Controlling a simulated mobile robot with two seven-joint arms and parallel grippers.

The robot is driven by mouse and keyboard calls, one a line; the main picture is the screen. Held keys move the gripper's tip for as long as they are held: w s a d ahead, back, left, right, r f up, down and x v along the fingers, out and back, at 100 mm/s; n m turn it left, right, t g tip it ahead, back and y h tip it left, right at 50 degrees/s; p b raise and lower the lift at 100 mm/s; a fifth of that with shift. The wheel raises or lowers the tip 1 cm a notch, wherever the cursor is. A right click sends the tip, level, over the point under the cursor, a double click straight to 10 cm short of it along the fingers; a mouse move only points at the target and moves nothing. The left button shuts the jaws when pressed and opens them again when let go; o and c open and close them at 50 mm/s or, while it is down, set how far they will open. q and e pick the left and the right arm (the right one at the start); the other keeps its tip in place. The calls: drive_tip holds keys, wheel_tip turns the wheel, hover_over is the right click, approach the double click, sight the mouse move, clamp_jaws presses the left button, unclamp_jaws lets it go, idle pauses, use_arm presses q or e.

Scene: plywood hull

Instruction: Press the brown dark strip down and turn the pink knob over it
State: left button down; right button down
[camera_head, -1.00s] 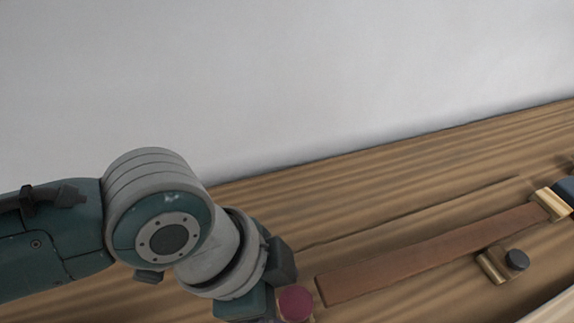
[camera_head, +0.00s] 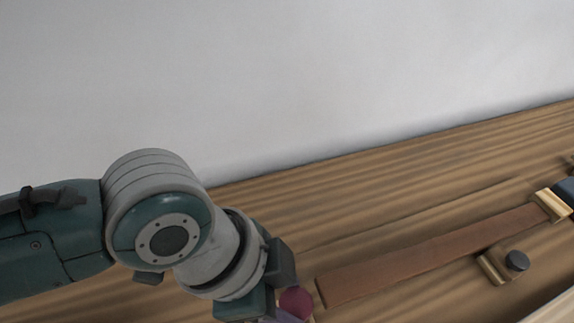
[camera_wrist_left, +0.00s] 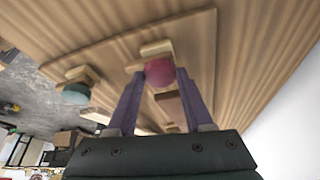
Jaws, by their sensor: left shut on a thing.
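The brown dark strip (camera_head: 430,253) lies along the plywood, its left end bare in the head view. Part of it shows between my fingers in the left wrist view (camera_wrist_left: 170,106). The pink knob (camera_head: 296,300) is beside that left end and sits on a pale wooden piece (camera_wrist_left: 156,48). My left gripper (camera_wrist_left: 159,73) has its purple fingers on both sides of the pink knob (camera_wrist_left: 159,70), shut on it. In the head view the knob's lower side is partly hidden. My right gripper is not in view.
A pale wooden block (camera_head: 551,205) crosses the strip's right end, with a dark blue part (camera_head: 566,188) at the picture edge. A dark knob (camera_head: 517,260) on a wooden block stands below the strip. A teal knob (camera_wrist_left: 76,93) shows in the wrist view. A white wall (camera_head: 300,80) rises behind.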

use_arm(q)
drive_tip(key=shift+r+p, duration=0.15)
drive_tip(key=shift+p, duration=0.2)
drive_tip(key=shift+s+r+n+t+p, duration=0.15)
drive_tip(key=shift+n+t+p, duration=0.25)
drive_tip(key=shift+n+p, duration=0.7)
drive_tip(key=shift+n, duration=0.3)
drive_tip(key=shift+f, duration=0.25)
drive_tip(key=shift+c, duration=1.5)
unclamp_jaws()
drive_tip(key=shift+a+r, duration=0.1)
drive_tip(key=shift+r, duration=0.3)
drive_tip(key=p+v, duration=0.2)
drive_tip(key=v, duration=0.7)
